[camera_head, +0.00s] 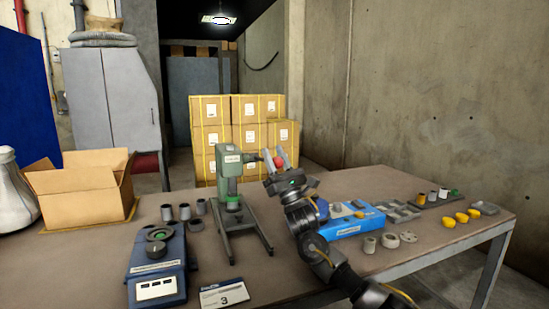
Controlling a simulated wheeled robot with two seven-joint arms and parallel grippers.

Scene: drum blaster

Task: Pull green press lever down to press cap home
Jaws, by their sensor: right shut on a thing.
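The green press (228,165) stands on the table a little left of centre, on a dark forked base. A lever reaches right from its head and ends in a red knob (279,162). My right gripper (276,159) points up at the lever's end, its fingers shut on the red knob. The lever is roughly level with the press head. A small dark part (232,204) with some green sits under the ram; whether it includes the cap is too small to tell. My left gripper is out of view.
Small grey cylinders (184,212) are left of the press. A blue box (345,226), grey trays (398,210) and yellow cups (461,217) lie right. An open carton (80,190) is far left.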

